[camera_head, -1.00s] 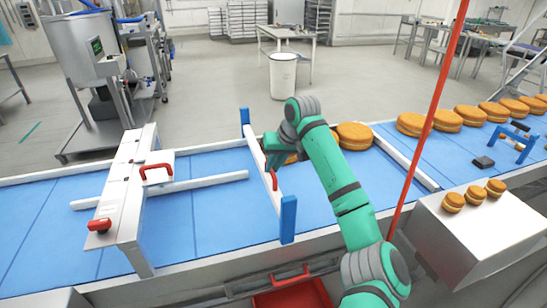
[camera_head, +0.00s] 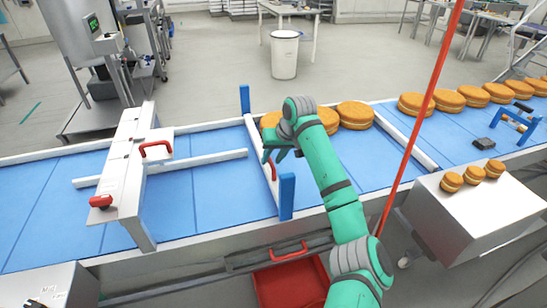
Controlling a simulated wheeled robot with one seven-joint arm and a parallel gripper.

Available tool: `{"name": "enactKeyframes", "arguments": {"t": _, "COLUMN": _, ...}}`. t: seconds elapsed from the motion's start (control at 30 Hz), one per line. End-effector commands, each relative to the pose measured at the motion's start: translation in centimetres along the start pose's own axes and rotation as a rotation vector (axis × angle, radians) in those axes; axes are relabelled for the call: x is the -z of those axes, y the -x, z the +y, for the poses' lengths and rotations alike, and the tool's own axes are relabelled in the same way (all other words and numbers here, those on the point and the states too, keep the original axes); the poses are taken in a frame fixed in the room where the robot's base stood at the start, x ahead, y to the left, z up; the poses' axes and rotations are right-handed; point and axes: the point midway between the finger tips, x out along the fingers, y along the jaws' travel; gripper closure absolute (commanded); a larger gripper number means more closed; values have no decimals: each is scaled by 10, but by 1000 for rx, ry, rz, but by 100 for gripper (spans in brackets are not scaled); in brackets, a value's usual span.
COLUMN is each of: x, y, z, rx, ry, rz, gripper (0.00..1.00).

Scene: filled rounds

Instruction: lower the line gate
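The line gate is a white bar (camera_head: 258,146) lying across the blue conveyor between two blue posts, the far one (camera_head: 245,98) and the near one (camera_head: 286,197). Both posts stand up above the bar, which sits low near the belt. The lower part of a red handle (camera_head: 274,172) shows on the bar. My gripper (camera_head: 273,157) is over the middle of the bar, at the handle's upper part. The fingers are small and partly hidden, so I cannot tell whether they are closed on the handle.
Filled rounds (camera_head: 355,115) stand on the belt to the right of the gate, one (camera_head: 270,121) close behind my gripper. The belt (camera_head: 180,205) left of the gate is clear of rounds. A white station (camera_head: 130,175) with red handles spans it. A red pole (camera_head: 421,115) rises right of my arm.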

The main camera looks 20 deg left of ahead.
Motion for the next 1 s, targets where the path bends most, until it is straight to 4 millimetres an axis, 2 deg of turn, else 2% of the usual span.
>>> {"name": "enactKeyframes", "arguments": {"t": 0.27, "x": 0, "y": 9, "z": 0, "rx": 0, "ry": 0, "rz": 0, "gripper": 69}}
{"name": "enactKeyframes", "arguments": {"t": 0.7, "x": 0, "y": 85, "z": 2, "rx": -1, "ry": -3, "rz": 3, "gripper": 69}}
{"name": "enactKeyframes", "arguments": {"t": 0.83, "x": 0, "y": 100, "z": 1, "rx": -1, "ry": -2, "rz": 2, "gripper": 69}}
{"name": "enactKeyframes", "arguments": {"t": 1.0, "x": -2, "y": 109, "z": 4, "rx": -2, "ry": -5, "rz": 0, "gripper": 69}}
